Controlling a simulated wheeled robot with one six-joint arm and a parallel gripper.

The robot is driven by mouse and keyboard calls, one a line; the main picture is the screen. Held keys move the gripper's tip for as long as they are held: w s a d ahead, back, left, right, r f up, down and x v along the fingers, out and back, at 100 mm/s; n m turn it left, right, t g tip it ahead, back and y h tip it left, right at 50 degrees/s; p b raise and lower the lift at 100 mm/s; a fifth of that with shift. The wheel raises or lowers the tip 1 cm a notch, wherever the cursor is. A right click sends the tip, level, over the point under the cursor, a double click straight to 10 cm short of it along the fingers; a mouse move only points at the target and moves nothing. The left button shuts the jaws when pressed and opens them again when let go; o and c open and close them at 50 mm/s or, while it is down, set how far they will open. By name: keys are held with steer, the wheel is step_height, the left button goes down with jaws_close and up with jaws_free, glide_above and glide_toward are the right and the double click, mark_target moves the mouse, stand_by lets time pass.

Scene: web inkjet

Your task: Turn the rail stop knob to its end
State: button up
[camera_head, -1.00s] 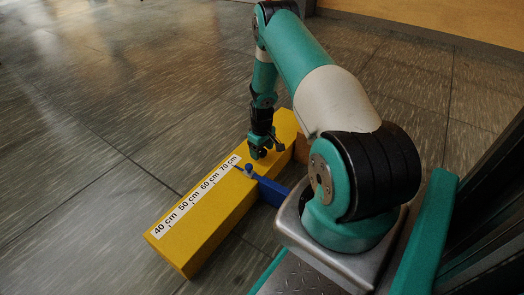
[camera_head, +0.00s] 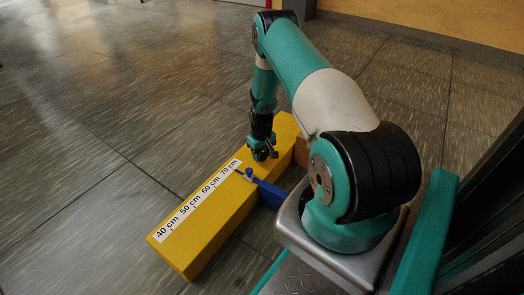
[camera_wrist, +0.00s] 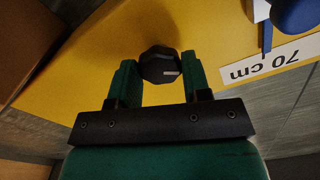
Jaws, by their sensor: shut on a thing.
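A black, many-sided knob (camera_wrist: 160,64) with a small pale mark stands on the yellow rail block (camera_head: 208,215). In the wrist view my gripper (camera_wrist: 160,72) has its two green fingers on either side of the knob, shut on it. In the head view my gripper (camera_head: 263,156) points down at the block's far part, just beyond the 70 cm mark; its fingers mostly hide the knob there. A scale label (camera_head: 198,199) reads 40 to 70 cm along the block.
A brown piece (camera_head: 301,152) stands at the block's far end. Open tiled floor (camera_head: 90,130) lies to the left.

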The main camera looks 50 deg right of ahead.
steer(key=m+p, duration=0.2)
steer(key=m, duration=0.3)
steer(key=shift+r+m+p, duration=0.1)
steer(key=shift+m+p, duration=0.2)
steer(key=shift+p, duration=0.1)
steer(key=m+p, duration=0.1)
steer(key=m, duration=0.4)
steer(key=shift+m+p, duration=0.3)
steer(key=shift+p, duration=0.1)
steer(key=o, duration=0.9)
steer(key=shift+o, duration=0.2)
step_height(320, 180, up, 17)
steer(key=p, duration=0.8)
steer(key=shift+r, duration=0.1)
